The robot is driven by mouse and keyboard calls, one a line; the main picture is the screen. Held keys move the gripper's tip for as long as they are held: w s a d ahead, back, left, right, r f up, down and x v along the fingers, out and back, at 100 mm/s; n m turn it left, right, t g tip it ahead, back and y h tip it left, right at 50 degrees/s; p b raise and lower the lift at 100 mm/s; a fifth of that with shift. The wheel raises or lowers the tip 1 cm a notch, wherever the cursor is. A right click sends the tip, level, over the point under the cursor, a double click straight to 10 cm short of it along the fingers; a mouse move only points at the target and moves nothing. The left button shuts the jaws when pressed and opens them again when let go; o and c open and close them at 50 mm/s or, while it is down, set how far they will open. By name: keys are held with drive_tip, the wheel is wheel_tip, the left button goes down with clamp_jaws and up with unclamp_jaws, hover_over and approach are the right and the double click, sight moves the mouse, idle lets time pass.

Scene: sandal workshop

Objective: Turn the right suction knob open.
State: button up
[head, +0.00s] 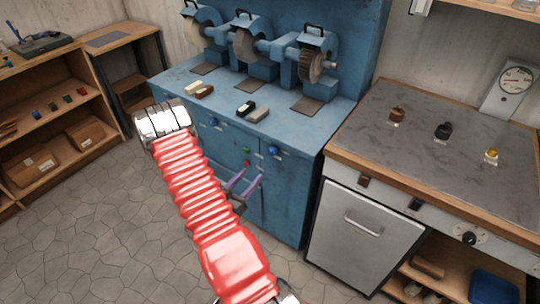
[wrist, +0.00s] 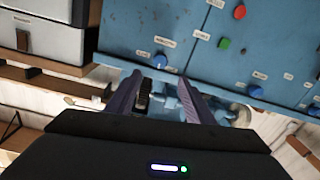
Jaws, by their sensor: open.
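The right blue knob (head: 274,151) sits on the front of the blue grinding machine (head: 290,190), near its right end. In the wrist view, which is upside down, this knob (wrist: 159,61) shows just beyond the gap between my fingertips. My gripper (head: 250,177) has purple fingers, open and empty, below and a little left of the knob in the head view. The fingers look apart from the knob. The wrist view shows both fingers (wrist: 160,77) spread. The knob's pointer direction is too small to tell.
Left of the knob are a green button (head: 247,150), a red button (head: 247,163) and a left blue knob (head: 214,122). Grinding wheels (head: 317,66) and small blocks (head: 246,107) are on top. A grey-doored bench (head: 362,238) stands close on the right. Floor is clear at left.

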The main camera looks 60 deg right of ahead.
sight(271, 153)
drive_tip(key=d, duration=0.4)
drive_tip(key=s+d, duration=0.1)
drive_tip(key=d, duration=0.8)
drive_tip(key=shift+s+d, duration=0.3)
drive_tip(key=shift+d, duration=0.05)
drive_tip(key=shift+c, duration=0.3)
